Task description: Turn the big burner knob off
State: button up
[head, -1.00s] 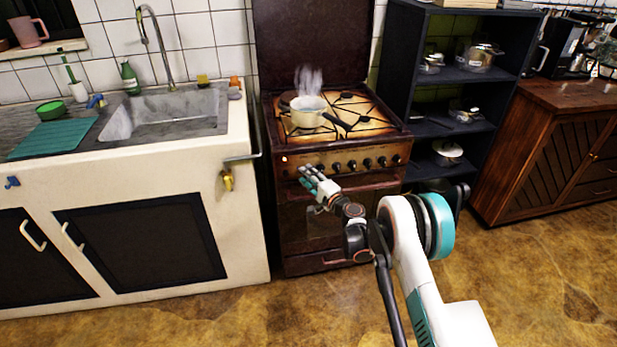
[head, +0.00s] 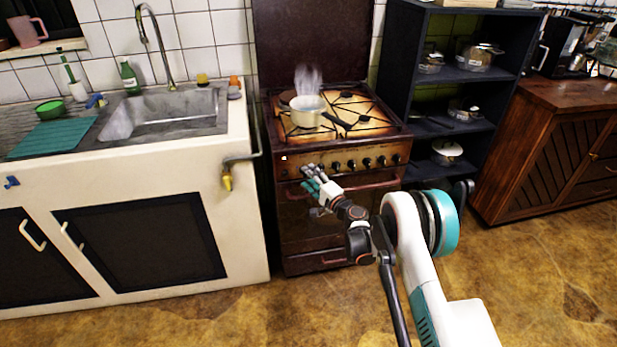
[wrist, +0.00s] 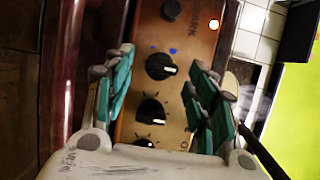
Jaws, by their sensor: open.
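The brown gas cooker (head: 340,195) stands in the middle of the head view, with a row of dark knobs (head: 367,162) along its front panel. I cannot tell which knob is for the big burner. My gripper (head: 309,177) is open in front of the panel's left part, with no clear contact on any knob. A steaming pot (head: 305,111) stands on the left of the hob.
A cooker door handle (head: 360,187) runs below the panel. A dark shelf (head: 440,130) stands to the right. The floor (head: 530,290) at front right is clear.

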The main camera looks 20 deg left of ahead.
jog(key=v, duration=1)
jog(key=shift+s+d, duration=0.15)
jog(key=shift+d, duration=0.1)
